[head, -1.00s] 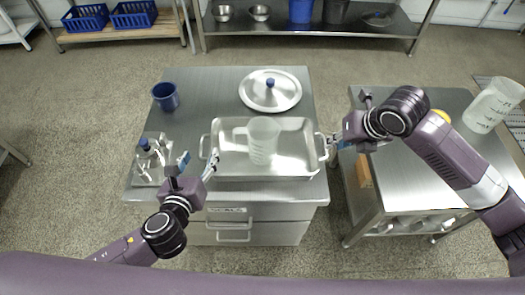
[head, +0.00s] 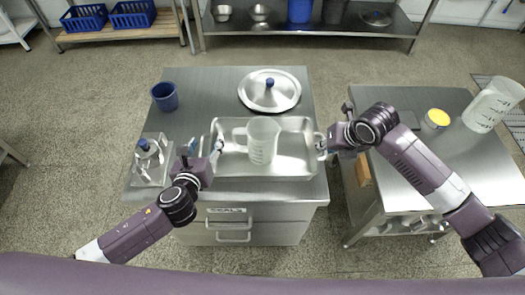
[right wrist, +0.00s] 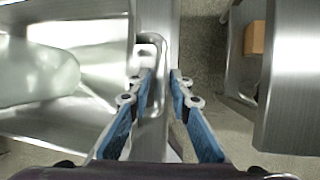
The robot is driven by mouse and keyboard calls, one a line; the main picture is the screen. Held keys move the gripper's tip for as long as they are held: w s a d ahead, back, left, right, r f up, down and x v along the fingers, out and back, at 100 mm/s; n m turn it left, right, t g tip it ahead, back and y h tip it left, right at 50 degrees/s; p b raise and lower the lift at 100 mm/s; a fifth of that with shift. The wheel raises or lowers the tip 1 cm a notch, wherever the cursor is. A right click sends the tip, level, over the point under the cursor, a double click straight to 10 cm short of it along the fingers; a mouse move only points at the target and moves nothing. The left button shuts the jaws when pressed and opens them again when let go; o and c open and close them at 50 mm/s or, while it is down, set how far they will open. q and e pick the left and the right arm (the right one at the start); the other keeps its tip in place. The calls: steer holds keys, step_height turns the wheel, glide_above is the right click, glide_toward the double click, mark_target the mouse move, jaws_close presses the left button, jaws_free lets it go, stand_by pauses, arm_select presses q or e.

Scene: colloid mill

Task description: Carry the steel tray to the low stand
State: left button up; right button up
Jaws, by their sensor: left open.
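The steel tray (head: 292,146) lies on the steel cabinet top, with a translucent jug (head: 263,141) standing in it. My left gripper (head: 204,152) is open at the tray's left end; whether its fingers straddle the left handle is hard to tell. My right gripper (head: 322,146) is at the right handle. In the right wrist view, its blue-padded fingers (right wrist: 162,80) are apart on either side of the handle bar (right wrist: 157,62), with a gap on the right. The steel stand (head: 445,165) at the right, probably the low stand, has an open top.
A round lid (head: 270,91) lies behind the tray, and a blue cup (head: 164,97) stands back left.

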arm_select(q)
steer(key=shift+c, duration=0.5)
arm_select(e)
steer(key=shift+c, duration=0.7)
arm_select(q)
steer(key=c, duration=0.5)
arm_select(e)
jaws_close()
arm_select(q)
jaws_close()
steer(key=shift+w+r, duration=0.1)
arm_select(e)
steer(key=shift+w+r, duration=0.1)
steer(key=shift+r, duration=0.05)
